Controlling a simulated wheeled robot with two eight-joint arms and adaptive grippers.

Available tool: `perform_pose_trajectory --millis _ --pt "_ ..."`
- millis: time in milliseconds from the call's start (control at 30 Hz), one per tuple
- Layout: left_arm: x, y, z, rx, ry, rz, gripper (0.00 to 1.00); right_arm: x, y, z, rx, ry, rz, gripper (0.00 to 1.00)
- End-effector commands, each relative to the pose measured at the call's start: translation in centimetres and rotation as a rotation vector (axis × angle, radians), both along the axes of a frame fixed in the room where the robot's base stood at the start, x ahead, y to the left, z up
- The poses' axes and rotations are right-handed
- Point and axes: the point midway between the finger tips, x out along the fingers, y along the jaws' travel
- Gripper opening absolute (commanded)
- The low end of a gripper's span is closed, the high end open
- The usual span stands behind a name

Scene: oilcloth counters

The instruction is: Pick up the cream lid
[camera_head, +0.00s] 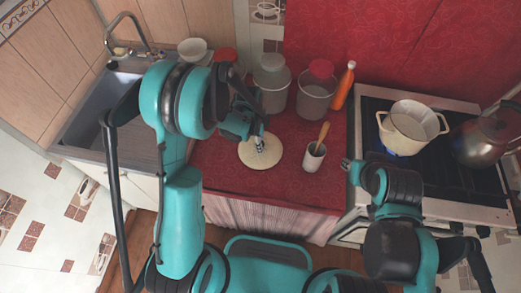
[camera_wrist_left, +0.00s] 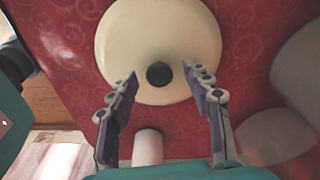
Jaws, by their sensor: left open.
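The cream lid (camera_head: 269,160) is a round disc lying flat on the red counter. In the left wrist view the lid (camera_wrist_left: 120,40) fills the upper middle, with a dark round knob (camera_wrist_left: 158,75) at its centre. My left gripper (camera_head: 260,149) is over the lid in the head view. In the left wrist view my left gripper (camera_wrist_left: 160,71) is open, with one finger on each side of the knob and visible gaps to it. Whether the fingertips are down at knob height is hard to tell. My right gripper (camera_head: 347,165) is near the stove's front left corner, its jaws too small to read.
Red-lidded canisters (camera_head: 315,95) and an orange bottle (camera_head: 344,86) stand behind the lid. A cream pot (camera_head: 400,137) and a kettle (camera_head: 480,150) are on the stove. The sink (camera_head: 90,110) is left.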

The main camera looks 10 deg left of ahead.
Motion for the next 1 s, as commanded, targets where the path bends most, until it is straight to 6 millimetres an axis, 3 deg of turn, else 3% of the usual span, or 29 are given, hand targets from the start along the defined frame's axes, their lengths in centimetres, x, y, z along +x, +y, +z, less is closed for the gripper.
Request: perform_pose_trajectory --millis 233,400,433,767,867,1000 --pt "0.0 0.0 -0.3 0.0 0.0 0.0 0.47 0.0 0.0 0.0 0.0 0.0 0.0 0.29" --pt "0.0 0.0 -0.3 0.0 0.0 0.0 0.03 0.0 0.0 0.0 0.0 0.0 0.0 0.29" --pt "0.0 0.0 -0.3 0.0 0.0 0.0 0.0 0.0 0.0 0.0 0.0 0.0 0.0 0.29" --pt "0.0 0.0 -0.1 0.0 0.0 0.0 0.0 0.0 0.0 0.0 0.0 0.0 0.0 0.29" --pt "0.0 0.0 0.9 0.0 0.0 0.0 0.0 0.0 0.0 0.4 0.0 0.0 0.0 0.29" --pt "0.0 0.0 3.7 0.0 0.0 0.0 0.0 0.0 0.0 1.4 0.0 0.0 0.0 0.29"
